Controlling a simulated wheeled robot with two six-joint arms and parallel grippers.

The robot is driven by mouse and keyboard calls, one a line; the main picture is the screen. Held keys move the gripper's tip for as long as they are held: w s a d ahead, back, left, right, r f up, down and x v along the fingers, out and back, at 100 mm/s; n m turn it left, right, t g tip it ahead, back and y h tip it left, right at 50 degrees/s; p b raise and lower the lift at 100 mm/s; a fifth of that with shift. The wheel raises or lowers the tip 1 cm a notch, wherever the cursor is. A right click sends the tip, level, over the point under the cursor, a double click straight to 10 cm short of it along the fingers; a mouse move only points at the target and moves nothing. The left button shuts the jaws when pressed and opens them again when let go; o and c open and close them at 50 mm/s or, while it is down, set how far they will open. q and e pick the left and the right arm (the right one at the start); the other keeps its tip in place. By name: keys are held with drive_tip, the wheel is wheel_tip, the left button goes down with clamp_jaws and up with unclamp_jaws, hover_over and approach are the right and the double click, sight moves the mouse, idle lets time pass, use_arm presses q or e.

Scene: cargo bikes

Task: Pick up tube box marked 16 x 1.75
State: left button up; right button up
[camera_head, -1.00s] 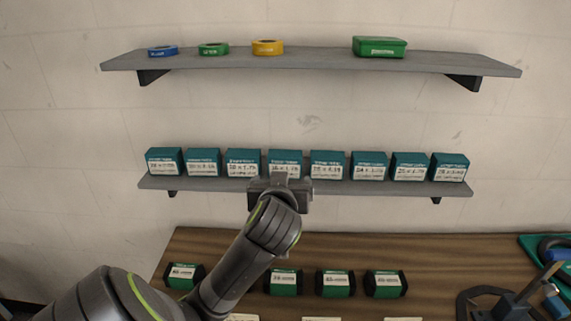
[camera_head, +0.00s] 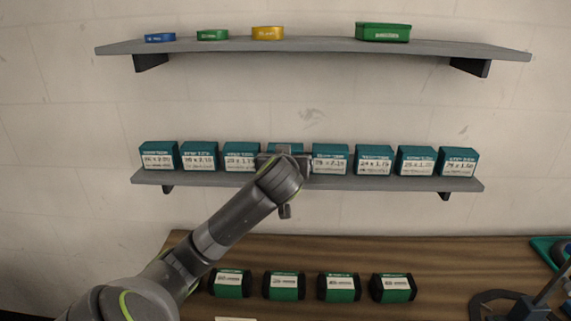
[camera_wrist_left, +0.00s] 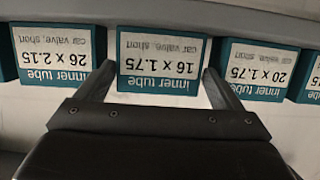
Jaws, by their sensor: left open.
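The tube box marked 16 x 1.75 (camera_wrist_left: 160,58) is teal with a white label and appears upside down in the left wrist view. In the head view its teal top (camera_head: 286,147) shows on the lower shelf, while my left gripper (camera_head: 284,158) hides most of its front. My left gripper (camera_wrist_left: 158,80) is open, with one finger near each side edge of this box. I cannot tell whether the fingers touch it. My right gripper is not in view.
The lower shelf (camera_head: 400,184) holds a row of similar boxes. Close neighbours are marked 26 x 2.15 (camera_wrist_left: 55,52) and 20 x 1.75 (camera_wrist_left: 250,65), with narrow gaps. An upper shelf (camera_head: 310,46) is above; a wooden bench (camera_head: 400,255) with green-and-black boxes is below.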

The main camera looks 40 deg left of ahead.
use_arm(q)
drive_tip(key=b+x, duration=0.1)
drive_tip(key=x, duration=0.2)
drive_tip(key=shift+w+f+b, duration=0.15)
drive_tip(key=shift+b, duration=0.25)
drive_tip(key=shift+w+a, duration=0.2)
drive_tip(key=shift+a, duration=0.05)
drive_tip(key=shift+s, duration=0.1)
drive_tip(key=c, duration=0.7)
drive_tip(key=shift+c, duration=0.2)
